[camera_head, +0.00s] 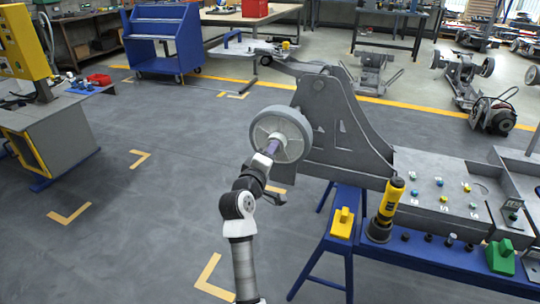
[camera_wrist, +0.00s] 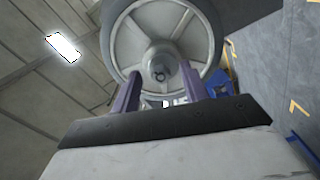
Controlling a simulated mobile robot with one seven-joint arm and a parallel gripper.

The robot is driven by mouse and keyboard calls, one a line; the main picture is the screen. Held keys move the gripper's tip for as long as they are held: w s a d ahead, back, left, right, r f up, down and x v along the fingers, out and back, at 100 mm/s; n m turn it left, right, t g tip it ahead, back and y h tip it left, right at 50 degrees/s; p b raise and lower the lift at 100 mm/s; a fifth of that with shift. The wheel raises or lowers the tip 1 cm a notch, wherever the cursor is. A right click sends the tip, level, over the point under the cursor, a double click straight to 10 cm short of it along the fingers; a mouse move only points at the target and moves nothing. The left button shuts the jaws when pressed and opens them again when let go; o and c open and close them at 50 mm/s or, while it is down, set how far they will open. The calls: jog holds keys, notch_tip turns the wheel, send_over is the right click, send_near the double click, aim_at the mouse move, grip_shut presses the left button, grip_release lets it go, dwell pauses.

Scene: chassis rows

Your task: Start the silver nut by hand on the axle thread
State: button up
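A grey wheel (camera_head: 281,134) with a spoked face hangs upright at the left side of a large grey chassis piece (camera_head: 345,130). In the wrist view the wheel (camera_wrist: 120,30) fills the upper middle, with its hub ahead of my gripper. A small round end with a dark ring (camera_wrist: 159,74) sits at the hub's centre. I cannot tell if it is the bare axle thread or carries the silver nut. My gripper (camera_wrist: 160,88) has its two purple fingers apart, one each side of the hub centre. Nothing shows held between them. In the head view my gripper (camera_head: 271,147) is at the wheel's face.
A blue stand (camera_head: 343,252) carries a yellow block (camera_head: 342,222), a yellow-black tool (camera_head: 388,205) and several small dark parts. A grey tray (camera_head: 425,165) with coloured parts and a green block (camera_head: 500,257) are at right. The floor left of my arm is clear.

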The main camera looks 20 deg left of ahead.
jog(key=s+b, duration=0.2)
jog(key=s, duration=1.1)
jog(key=shift+s+a, duration=0.25)
jog(key=shift+s, duration=0.15)
